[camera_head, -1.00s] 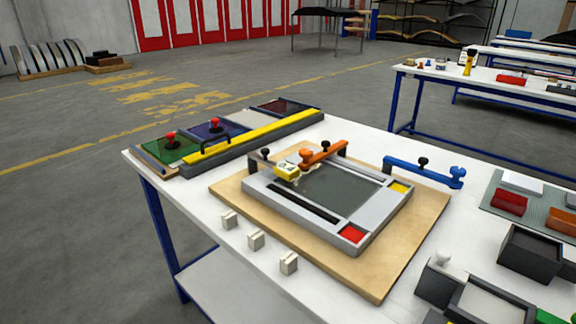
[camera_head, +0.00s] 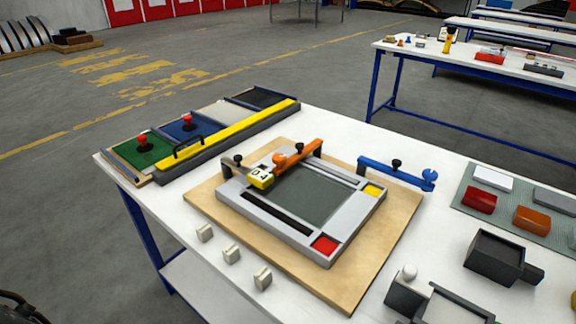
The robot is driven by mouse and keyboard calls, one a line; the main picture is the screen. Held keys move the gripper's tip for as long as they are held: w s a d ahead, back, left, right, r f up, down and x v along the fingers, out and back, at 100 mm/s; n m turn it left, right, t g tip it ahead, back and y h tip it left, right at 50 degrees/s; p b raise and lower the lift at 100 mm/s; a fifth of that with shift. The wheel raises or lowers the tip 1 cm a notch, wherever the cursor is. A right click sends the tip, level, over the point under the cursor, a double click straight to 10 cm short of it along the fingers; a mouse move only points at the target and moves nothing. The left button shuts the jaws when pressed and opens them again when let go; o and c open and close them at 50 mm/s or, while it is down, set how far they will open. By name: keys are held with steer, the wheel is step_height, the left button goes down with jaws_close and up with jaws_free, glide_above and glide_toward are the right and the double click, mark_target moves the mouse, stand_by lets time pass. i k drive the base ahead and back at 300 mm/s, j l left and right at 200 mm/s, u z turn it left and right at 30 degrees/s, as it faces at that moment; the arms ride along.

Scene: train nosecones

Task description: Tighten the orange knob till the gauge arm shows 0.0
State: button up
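The orange knob (camera_head: 279,161) is at the left end of an orange arm (camera_head: 305,152), which reaches over the far edge of a grey frame (camera_head: 345,228). A yellow gauge block (camera_head: 261,178) with a white marked face sits just below the knob. Its marking looks like 0.4, but it is too small to read surely. No gauge arm can be made out clearly. My gripper does not show, and nothing touches the knob.
The frame lies on a wooden board (camera_head: 386,243) on a white table (camera_head: 150,215). A blue arm (camera_head: 385,172) stands behind it to the right. White blocks (camera_head: 231,254) line the front. A yellow rail (camera_head: 240,126) is left; dark boxes (camera_head: 495,258) are right.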

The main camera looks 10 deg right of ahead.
mark_target(279, 160)
steer(key=i+j+u, duration=0.1)
steer(key=i+j, duration=0.7)
steer(key=i, duration=0.15)
